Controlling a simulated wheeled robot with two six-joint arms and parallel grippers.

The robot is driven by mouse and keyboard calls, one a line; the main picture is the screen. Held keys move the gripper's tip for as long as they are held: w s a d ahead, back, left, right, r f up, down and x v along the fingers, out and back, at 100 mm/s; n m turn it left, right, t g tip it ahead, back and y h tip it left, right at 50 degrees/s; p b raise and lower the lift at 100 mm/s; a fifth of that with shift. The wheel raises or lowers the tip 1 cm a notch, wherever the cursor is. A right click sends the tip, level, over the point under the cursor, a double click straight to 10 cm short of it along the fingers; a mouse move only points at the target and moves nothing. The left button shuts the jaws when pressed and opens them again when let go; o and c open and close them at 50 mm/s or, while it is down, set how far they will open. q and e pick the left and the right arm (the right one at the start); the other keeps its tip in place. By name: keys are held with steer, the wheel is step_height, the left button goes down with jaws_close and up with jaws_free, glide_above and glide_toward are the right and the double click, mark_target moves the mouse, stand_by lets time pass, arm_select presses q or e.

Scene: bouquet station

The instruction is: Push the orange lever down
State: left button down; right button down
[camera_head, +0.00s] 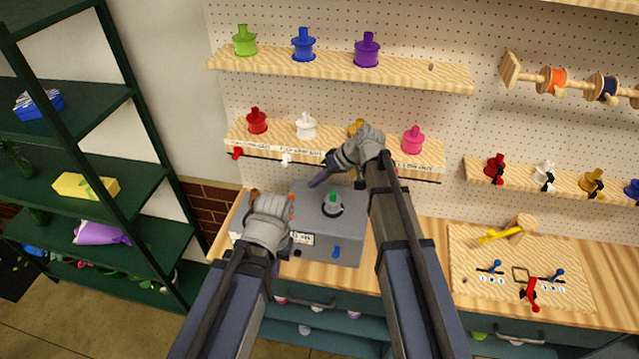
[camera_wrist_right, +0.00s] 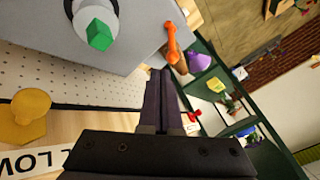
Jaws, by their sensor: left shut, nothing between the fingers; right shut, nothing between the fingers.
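The orange lever (camera_wrist_right: 172,42) stands at the edge of the grey box in the right wrist view, just beyond my right fingertips. The grey box (camera_head: 310,243) carries a green knob (camera_head: 333,197) on top. My right gripper (camera_head: 318,181) is shut and empty above the box, pointing left; its fingers (camera_wrist_right: 160,80) show in the wrist view. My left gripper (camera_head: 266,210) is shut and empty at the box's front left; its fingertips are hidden.
A shelf (camera_head: 420,150) with several colored bottles is behind the box, and another shelf (camera_head: 340,68) is above it. A dark green rack (camera_head: 150,180) stands at the left. A wooden board (camera_head: 470,255) with small levers lies at the right.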

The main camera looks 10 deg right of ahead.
steer(key=b+x, duration=0.5)
steer(key=x, duration=0.2)
steer(key=shift+f, duration=0.1)
